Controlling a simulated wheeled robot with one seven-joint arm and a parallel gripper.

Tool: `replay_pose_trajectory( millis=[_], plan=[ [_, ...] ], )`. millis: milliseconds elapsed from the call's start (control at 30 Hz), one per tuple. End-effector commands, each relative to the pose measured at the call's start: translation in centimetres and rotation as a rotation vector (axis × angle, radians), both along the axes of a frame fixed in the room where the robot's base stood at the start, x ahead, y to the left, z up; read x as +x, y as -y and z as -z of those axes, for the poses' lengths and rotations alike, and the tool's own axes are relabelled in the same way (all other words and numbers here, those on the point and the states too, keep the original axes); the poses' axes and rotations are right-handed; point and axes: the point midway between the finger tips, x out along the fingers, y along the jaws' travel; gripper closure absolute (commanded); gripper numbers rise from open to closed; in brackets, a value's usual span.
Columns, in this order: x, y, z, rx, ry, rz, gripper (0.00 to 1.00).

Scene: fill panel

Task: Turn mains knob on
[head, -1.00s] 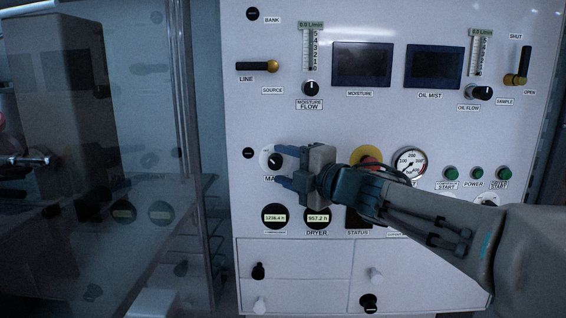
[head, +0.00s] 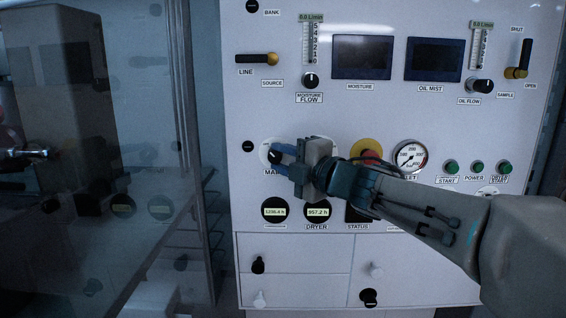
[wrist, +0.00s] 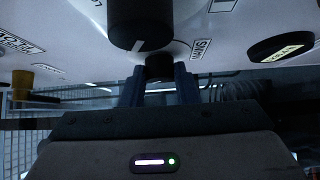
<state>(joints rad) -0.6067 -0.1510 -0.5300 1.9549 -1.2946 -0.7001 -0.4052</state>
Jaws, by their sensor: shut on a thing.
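The mains knob (head: 273,156) is a small black knob on a pale round dial at the left of the white panel, with its label partly covered by my gripper. My gripper (head: 280,158) reaches it from the right, its blue fingers shut on the knob. In the wrist view the two fingers (wrist: 160,80) stand on either side of the black knob (wrist: 160,67), beside a label reading MAINS. The knob's pointer is too small to read.
A larger black knob (wrist: 140,25) with a white mark is close by in the wrist view. A red and yellow button (head: 369,157) and a pressure gauge (head: 410,157) are near my arm. Round hour counters (head: 275,211) lie below. A glass partition is at left.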

Motion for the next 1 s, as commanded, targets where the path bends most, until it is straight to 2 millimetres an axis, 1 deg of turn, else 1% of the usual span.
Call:
replay_pose_trajectory(
  millis=[33,333,1000],
  plan=[
    [0.0,0.0,0.5,0.016,0.001,0.001,0.95],
    [0.0,0.0,1.4,0.182,0.009,0.000,0.95],
    [0.0,-0.4,2.1,0.637,0.024,-0.001,0.95]
  ],
)
